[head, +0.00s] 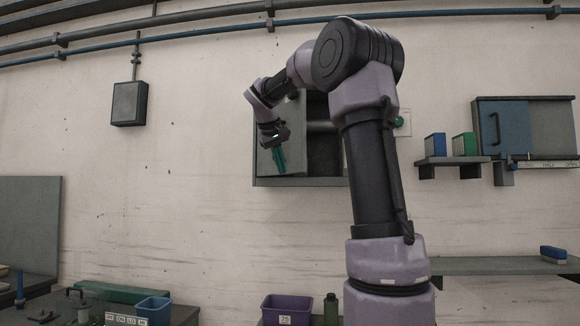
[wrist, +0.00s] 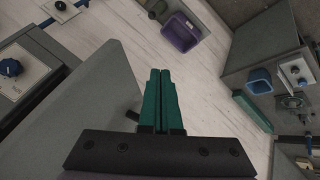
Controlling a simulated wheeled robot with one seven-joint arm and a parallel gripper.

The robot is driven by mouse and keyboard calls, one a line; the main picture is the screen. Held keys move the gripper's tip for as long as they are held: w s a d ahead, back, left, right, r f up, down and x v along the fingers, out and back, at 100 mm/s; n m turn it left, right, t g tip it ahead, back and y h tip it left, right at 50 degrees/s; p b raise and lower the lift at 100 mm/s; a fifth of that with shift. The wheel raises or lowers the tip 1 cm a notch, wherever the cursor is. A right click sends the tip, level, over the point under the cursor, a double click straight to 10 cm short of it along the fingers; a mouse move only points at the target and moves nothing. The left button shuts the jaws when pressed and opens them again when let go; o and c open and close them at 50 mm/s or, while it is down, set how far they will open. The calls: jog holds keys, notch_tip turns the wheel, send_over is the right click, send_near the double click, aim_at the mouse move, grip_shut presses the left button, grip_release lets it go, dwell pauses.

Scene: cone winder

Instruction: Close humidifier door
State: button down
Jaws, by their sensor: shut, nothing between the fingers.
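A grey wall cabinet (head: 318,182), which I take to be the humidifier, hangs at the centre of the head view, partly behind my arm. Its right part shows a dark open interior. A lighter grey panel, apparently its door (head: 264,168), covers the left part and seems ajar; the exact angle is unclear. In the wrist view a large grey panel, likely this door (wrist: 62,128), fills the lower left, with a small dark handle-like piece (wrist: 132,115) beside the fingers. My gripper (head: 279,168) is shut and empty in front of the door; its green fingers (wrist: 160,72) lie together. I cannot tell whether they touch it.
A second wall cabinet with a blue door (head: 505,128) hangs at right, near a shelf (head: 452,160) with blue and green boxes. A purple bin (head: 287,309) and blue bin (head: 153,310) stand low. A dark box (head: 129,103) is on the left wall.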

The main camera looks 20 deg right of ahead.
jog(key=shift+d+r, duration=0.2)
jog(key=shift+d, duration=1.55)
jog(key=shift+d, duration=0.1)
